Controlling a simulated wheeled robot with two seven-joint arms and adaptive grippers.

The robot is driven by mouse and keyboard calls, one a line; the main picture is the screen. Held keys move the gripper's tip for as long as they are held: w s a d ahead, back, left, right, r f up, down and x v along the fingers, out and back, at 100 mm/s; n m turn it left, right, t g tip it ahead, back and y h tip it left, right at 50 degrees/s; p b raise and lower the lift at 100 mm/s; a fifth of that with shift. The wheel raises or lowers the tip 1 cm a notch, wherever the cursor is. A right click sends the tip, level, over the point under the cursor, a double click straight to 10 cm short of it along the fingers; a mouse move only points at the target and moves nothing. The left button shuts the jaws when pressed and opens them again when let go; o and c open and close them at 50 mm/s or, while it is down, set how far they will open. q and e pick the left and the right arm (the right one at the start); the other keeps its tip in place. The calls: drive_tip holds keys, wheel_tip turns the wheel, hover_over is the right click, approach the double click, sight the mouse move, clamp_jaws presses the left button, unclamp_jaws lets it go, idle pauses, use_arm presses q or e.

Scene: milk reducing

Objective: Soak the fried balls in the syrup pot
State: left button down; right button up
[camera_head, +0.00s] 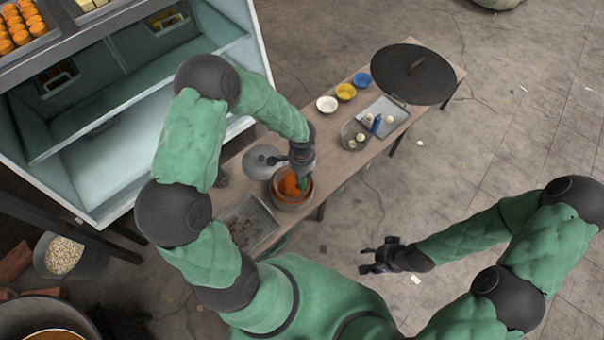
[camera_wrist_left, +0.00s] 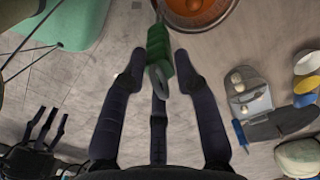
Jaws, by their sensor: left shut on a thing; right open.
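The syrup pot (camera_head: 276,201) stands on the wooden table with orange-brown liquid in it. Its rim also shows at the top of the left wrist view (camera_wrist_left: 229,14). My left gripper (camera_head: 303,168) is above the pot, shut on a green-handled utensil (camera_wrist_left: 158,48). The utensil's handle points from the fingers towards the pot; its far end is hard to make out. My left fingers also show in the left wrist view (camera_wrist_left: 160,80). My right gripper (camera_head: 378,258) is open and empty, in front of the table and apart from it. I cannot clearly make out fried balls in the pot.
Further right are a clear bowl (camera_head: 349,141) with pale balls, a tray (camera_head: 375,106), small bowls (camera_head: 327,104) and a large dark disc (camera_head: 425,80). A shelf unit (camera_head: 105,170) stands behind.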

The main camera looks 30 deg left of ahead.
use_arm(q)
drive_tip(key=shift+r+p, duration=2.75)
drive_tip(key=shift+r, duration=1.15)
drive_tip(key=shift+r+p, duration=1.2)
drive_tip(key=shift+r, duration=0.35)
drive_tip(key=shift+f, duration=0.1)
